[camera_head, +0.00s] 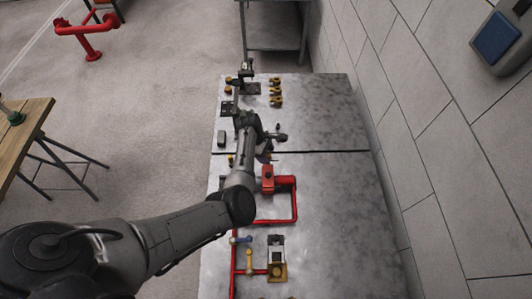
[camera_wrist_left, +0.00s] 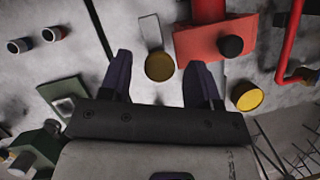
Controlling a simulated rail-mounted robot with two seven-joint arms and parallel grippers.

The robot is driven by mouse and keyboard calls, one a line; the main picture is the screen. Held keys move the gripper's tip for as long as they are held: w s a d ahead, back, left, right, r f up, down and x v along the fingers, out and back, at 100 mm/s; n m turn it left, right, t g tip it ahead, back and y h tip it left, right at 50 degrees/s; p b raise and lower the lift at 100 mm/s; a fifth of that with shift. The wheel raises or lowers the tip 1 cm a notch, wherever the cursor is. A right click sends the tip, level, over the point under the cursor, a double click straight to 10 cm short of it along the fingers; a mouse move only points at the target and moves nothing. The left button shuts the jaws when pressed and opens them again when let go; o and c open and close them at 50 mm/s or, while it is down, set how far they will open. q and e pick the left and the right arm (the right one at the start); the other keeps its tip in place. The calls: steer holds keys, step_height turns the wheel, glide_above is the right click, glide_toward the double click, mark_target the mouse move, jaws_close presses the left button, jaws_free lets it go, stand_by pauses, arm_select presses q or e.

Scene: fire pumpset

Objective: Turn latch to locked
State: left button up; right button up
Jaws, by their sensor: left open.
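My left gripper (camera_wrist_left: 163,85) is open in the left wrist view, its two dark fingers apart with nothing held. A round yellow-brown knob (camera_wrist_left: 159,67) with a narrow grey plate (camera_wrist_left: 150,30) shows between the fingertips; it may be the latch, but I cannot tell for sure. I cannot tell how far the knob is from the fingers in depth. In the head view my left gripper (camera_head: 264,153) is over the metal bench, just beyond the red box, and my arm hides part of the bench there. My right gripper is in neither view.
A red box (camera_head: 267,178) with red piping stands close to the gripper; its black knob (camera_wrist_left: 231,46) and a yellow disc (camera_wrist_left: 247,96) show in the wrist view. Yellow fittings (camera_head: 275,92) stand farther back. The bench's right side (camera_head: 335,190) is clear, beside a wall.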

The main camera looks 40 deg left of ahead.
arm_select(q)
steer(key=shift+c, duration=0.8)
steer(key=c, duration=0.8)
steer(key=shift+o, duration=0.2)
